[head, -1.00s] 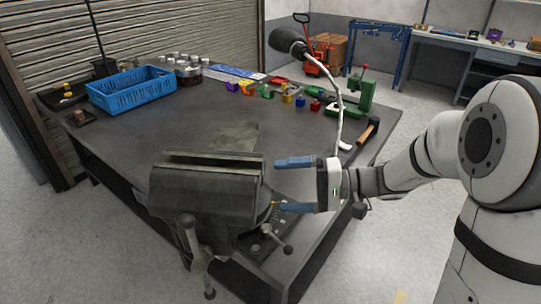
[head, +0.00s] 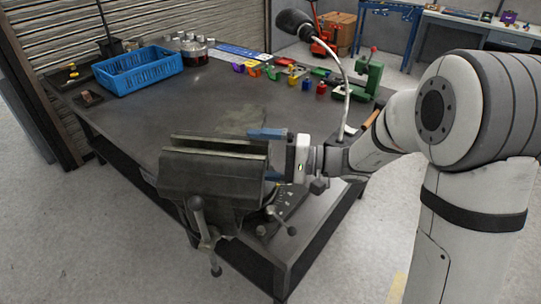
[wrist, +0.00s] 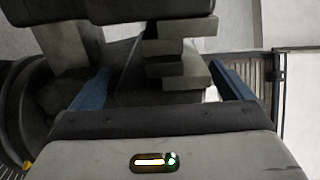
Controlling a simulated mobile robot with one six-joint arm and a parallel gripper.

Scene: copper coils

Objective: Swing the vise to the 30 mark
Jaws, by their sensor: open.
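The dark grey vise (head: 208,180) sits at the near corner of the workbench, with its jaws and handle in plain view in the head view. My gripper (head: 270,155) is open at the vise's right end, its upper blue finger beside the jaw ends and its lower finger partly hidden behind the vise. In the wrist view, parts of the vise (wrist: 160,8) lie between the two spread fingers; I cannot tell whether they touch. A curved scale and a small yellow pointer (wrist: 27,166) show at the lower left of the wrist view, but no numbers are readable.
The workbench (head: 140,118) has clear room behind the vise. A blue crate (head: 137,72) stands at the back left. Small coloured parts, a green tool (head: 372,78) and a bent lamp (head: 347,95) are at the back right, near my arm.

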